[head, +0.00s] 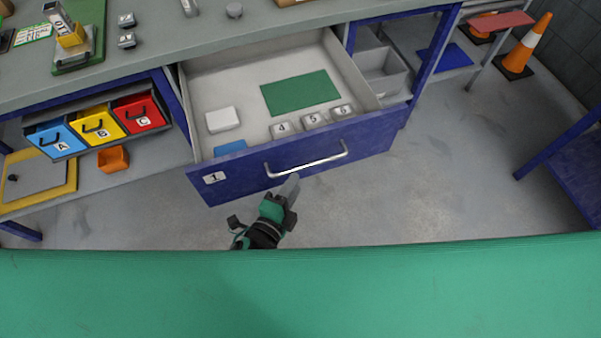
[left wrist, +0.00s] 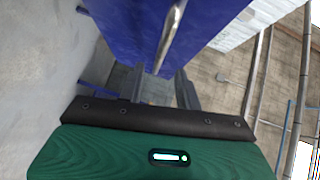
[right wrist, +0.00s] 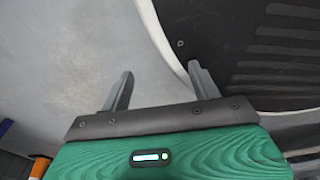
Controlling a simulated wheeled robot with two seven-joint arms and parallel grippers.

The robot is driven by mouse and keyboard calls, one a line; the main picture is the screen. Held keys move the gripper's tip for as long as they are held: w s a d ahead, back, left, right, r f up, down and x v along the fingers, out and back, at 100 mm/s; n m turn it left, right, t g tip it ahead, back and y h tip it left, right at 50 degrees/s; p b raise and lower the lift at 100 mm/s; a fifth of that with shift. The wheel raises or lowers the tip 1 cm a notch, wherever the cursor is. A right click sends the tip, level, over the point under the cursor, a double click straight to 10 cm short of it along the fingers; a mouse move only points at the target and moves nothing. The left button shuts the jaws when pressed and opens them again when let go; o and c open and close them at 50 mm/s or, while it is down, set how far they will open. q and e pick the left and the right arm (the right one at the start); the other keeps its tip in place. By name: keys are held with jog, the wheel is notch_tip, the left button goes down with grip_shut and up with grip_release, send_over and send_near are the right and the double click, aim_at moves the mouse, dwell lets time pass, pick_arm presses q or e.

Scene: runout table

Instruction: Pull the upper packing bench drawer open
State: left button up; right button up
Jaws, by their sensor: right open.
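The upper packing bench drawer (head: 370,138) stands well out from the bench, with its blue front marked "1" and its inside exposed. Its bar handle (head: 318,163) is metal and also shows in the left wrist view (left wrist: 171,35). My left gripper (head: 291,186) is just in front of the handle, left of its middle. In the left wrist view its fingers (left wrist: 161,88) are apart, with the handle beyond them; I see no grip on it. My right gripper (right wrist: 160,88) is open and empty, over a grey surface and a dark ribbed panel.
The drawer holds a green mat (head: 301,93), a white box (head: 222,120), a blue item (head: 230,147) and numbered blocks (head: 314,121). Coloured bins (head: 97,122) and an orange holder (head: 113,158) are at left. A traffic cone (head: 527,50) stands at right. Floor before the drawer is clear.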

pick_arm(q)
jog(key=v, duration=0.6)
jog(key=shift+b, duration=0.35)
pick_arm(e)
jog(key=shift+w+d, duration=0.35)
jog(key=shift+d, duration=0.1)
jog(key=shift+w+a, duration=0.25)
jog(key=shift+w, duration=0.15)
